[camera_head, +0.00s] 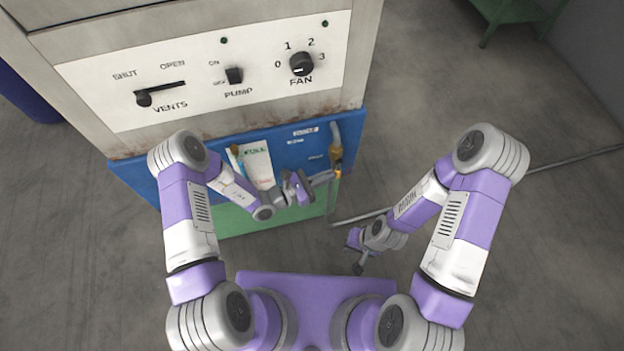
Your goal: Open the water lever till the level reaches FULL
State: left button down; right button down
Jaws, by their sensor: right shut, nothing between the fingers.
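A white gauge panel (257,165) with green lettering that seems to read FULL is on the blue lower front of the cabinet. My right gripper (356,257) is shut and empty, low over the floor, apart from the cabinet.
The white control panel (205,75) above has a VENTS slider (144,98) at the SHUT side, a PUMP switch (234,75) and a FAN knob (301,63). A thin pipe runs along the floor to the right. A green table (510,12) stands at the back right.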

pick_arm(q)
jog(key=p+v, duration=0.2)
jog(key=v, duration=1.2)
jog(key=s+d+f+m+g+y+p, duration=0.1)
jog(key=s+d+f+m+g+y, duration=0.1)
jog(key=s+m+g, duration=0.5)
jog(key=s+d+f+m+g+y+p, duration=0.1)
jog(key=s+d+f+m+g+y, duration=0.2)
jog(key=s+g, duration=0.45)
jog(key=s+a+f+m+t+y, duration=0.1)
jog(key=s+a+m+t+y, duration=0.1)
jog(key=a+m+y, duration=0.35)
jog(key=w+m+t, duration=0.1)
jog(key=m, duration=0.1)
jog(key=w+d+m+t+y, duration=0.1)
jog(key=w, duration=0.1)
jog(key=w+r+m+t, duration=0.1)
jog(key=m+t, duration=0.1)
jog(key=shift+w+d+m+p, duration=0.35)
jog(key=shift+w, duration=0.05)
dwell(3.6)
